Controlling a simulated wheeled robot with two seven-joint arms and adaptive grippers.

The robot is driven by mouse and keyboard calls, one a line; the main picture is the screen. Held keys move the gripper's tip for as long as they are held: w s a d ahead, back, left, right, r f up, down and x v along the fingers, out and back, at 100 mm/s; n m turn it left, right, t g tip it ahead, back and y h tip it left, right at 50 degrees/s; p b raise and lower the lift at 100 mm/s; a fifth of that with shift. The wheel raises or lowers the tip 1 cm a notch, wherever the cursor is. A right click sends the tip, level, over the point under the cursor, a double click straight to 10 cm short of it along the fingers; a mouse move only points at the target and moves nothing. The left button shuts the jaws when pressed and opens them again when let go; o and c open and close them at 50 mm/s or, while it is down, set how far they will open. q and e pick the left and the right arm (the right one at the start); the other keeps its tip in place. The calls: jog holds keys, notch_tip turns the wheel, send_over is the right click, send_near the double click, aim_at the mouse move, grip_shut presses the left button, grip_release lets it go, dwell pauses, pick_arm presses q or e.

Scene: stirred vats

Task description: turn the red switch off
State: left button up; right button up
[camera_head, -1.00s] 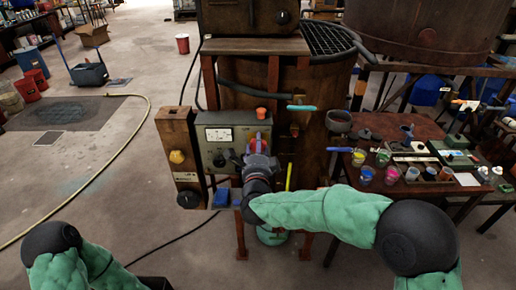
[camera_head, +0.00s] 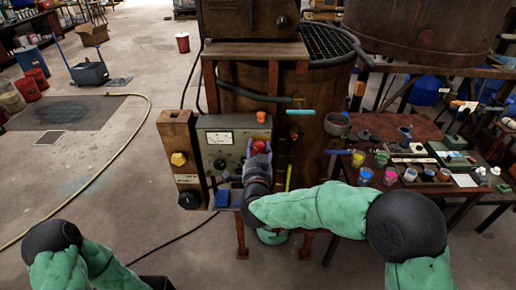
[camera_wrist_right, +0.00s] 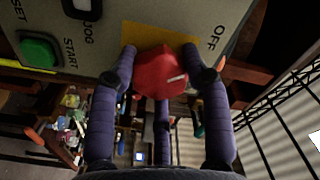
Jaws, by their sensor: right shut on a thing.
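The red switch (camera_head: 258,147) is a faceted knob on the front of the grey control panel (camera_head: 213,122). In the right wrist view the red switch (camera_wrist_right: 160,74) sits on a yellow plate (camera_wrist_right: 133,34), with a short white mark on its right side. The word OFF is printed up and right of it. My right gripper (camera_head: 257,153) is at the panel; in the wrist view its purple fingers (camera_wrist_right: 163,72) are shut on the red switch from both sides. My left gripper is out of view; only part of my left arm shows at the lower left.
A green START button (camera_wrist_right: 40,50) lies left of the switch in the wrist view. An orange button (camera_head: 261,117) is above the switch. A table with paint pots (camera_head: 365,175) stands at right. The floor at left is mostly open.

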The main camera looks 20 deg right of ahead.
jog(key=shift+n, duration=0.7)
jog(key=shift+f, duration=0.1)
jog(key=o, duration=1.2)
jog(key=shift+w+a, duration=0.1)
jog(key=shift+c, duration=0.2)
jog(key=v, duration=1.2)
